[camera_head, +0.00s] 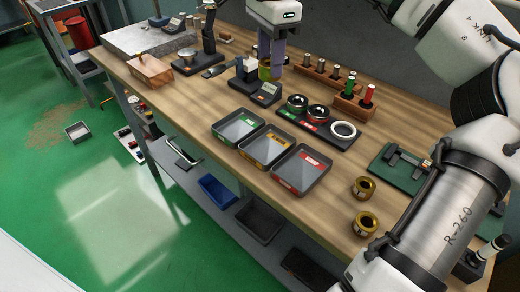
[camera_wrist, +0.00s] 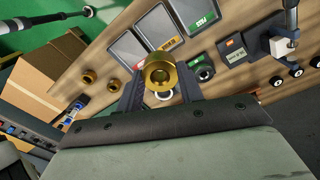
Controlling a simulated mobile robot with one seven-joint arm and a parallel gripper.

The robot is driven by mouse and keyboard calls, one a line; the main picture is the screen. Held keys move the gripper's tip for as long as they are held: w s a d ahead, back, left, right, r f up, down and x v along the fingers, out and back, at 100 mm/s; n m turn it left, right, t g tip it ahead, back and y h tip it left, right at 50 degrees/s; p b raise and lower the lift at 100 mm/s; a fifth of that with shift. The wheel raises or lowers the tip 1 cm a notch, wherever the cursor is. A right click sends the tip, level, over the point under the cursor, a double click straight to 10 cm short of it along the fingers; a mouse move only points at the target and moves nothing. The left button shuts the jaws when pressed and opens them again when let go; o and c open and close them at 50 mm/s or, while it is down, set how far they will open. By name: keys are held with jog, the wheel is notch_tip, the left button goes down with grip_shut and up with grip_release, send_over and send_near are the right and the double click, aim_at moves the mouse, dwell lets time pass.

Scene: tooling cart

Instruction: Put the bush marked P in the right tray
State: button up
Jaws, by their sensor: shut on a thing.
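My gripper (camera_head: 271,62) is shut on a brass bush (camera_head: 264,74), close to the small display stand in the head view. Three shallow trays stand side by side at the table's front: green-labelled (camera_head: 225,133), yellow-labelled (camera_head: 253,155) and red-labelled (camera_head: 288,181). All three look empty. Two more brass bushes (camera_head: 363,187) (camera_head: 365,223) stand on the table right of the trays; their marks are unreadable.
The display stand (camera_head: 266,93) is beside my gripper. A green fixture (camera_head: 397,172) is at right. Bare wood lies around the two loose bushes.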

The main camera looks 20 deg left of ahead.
notch_tip(320, 180, down, 20)
jog(key=shift+r+p, duration=0.2)
jog(key=shift+p, duration=0.7)
jog(key=shift+f, duration=0.1)
jog(key=shift+f, duration=0.15)
jog(key=o, duration=0.9)
jog(key=shift+o, duration=0.2)
notch_tip(320, 180, up, 12)
jog(key=b, duration=0.1)
jog(key=shift+r, duration=0.25)
